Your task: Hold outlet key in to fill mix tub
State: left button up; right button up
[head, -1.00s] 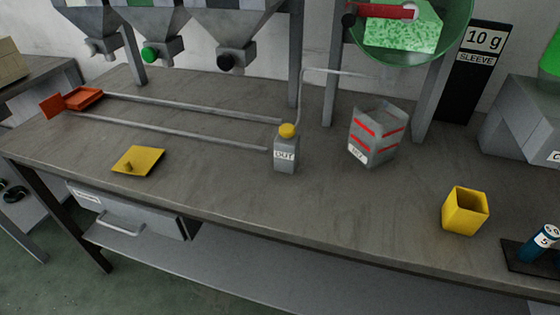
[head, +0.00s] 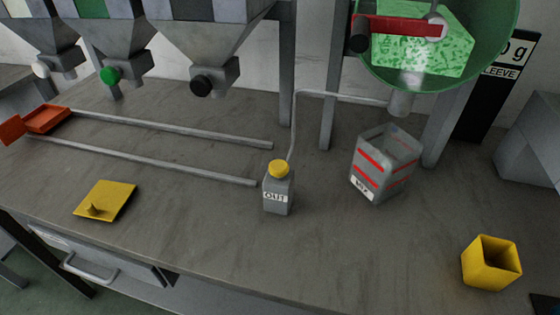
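The outlet key is a grey block labelled OUT (head: 278,193) with a yellow button on top (head: 279,169), standing upright on the bench in the head view. The button looks raised, and nothing touches it. The mix tub (head: 384,165) is a clear, grey-tinted box with red lines and a MIX label. It stands on the bench right of the key, below the spout (head: 401,103) of the green hopper. I see no fill in the tub, though its bottom is hard to make out. Neither gripper is in view.
The green hopper (head: 490,50) holds speckled green material with a red bar across it. A yellow cup (head: 490,263) stands at the right front, a yellow plate (head: 106,200) lies left. Two rails (head: 165,130) lead to an orange tray (head: 47,119). Dispensers (head: 205,78) hang at the back.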

aim_at(278, 169)
jog(key=u, duration=0.9)
jog(key=k, duration=0.55)
jog(key=z, duration=0.25)
